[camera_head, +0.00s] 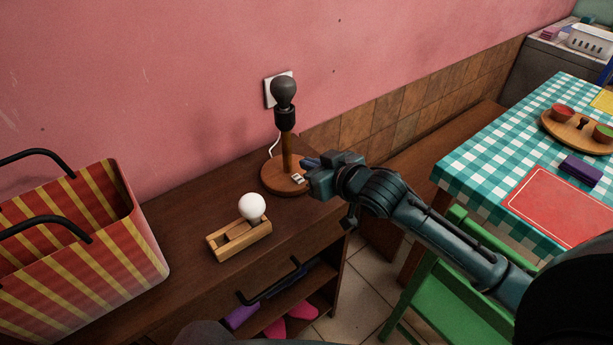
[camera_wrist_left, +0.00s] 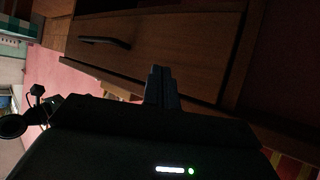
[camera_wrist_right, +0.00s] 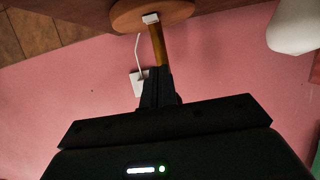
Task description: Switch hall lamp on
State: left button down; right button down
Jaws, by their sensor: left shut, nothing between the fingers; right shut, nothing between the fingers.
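The lamp (camera_head: 286,137) stands on the wooden cabinet by the pink wall, with a round wooden base (camera_head: 273,182), a wooden stem and a dark grey, unlit bulb (camera_head: 284,91). A small white switch (camera_head: 298,179) sits on the base; the right wrist view shows it too (camera_wrist_right: 150,18). My right gripper (camera_head: 309,163) is shut and empty, close to the right of the stem above the base. Its fingertips (camera_wrist_right: 160,69) overlap the stem in the right wrist view; contact is unclear. My left gripper (camera_wrist_left: 160,68) is shut and empty in front of a drawer (camera_wrist_left: 150,45).
A white bulb (camera_head: 252,207) sits in a wooden holder (camera_head: 238,240) in front of the lamp. A red-and-yellow striped bag (camera_head: 90,250) stands at the left. A checkered table (camera_head: 480,150) and green chair (camera_head: 440,280) are at the right.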

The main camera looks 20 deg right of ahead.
aim_at(295, 175)
jog(key=shift+x, duration=1.1)
notch_tip(295, 175, down, 3)
jog(key=shift+r, duration=0.2)
jog(key=shift+s+f, duration=0.15)
jog(key=shift+f, duration=0.55)
jog(key=shift+d, duration=0.1)
jog(key=shift+s+f, duration=0.2)
jog(key=shift+f, duration=0.3)
jog(key=shift+r, duration=0.2)
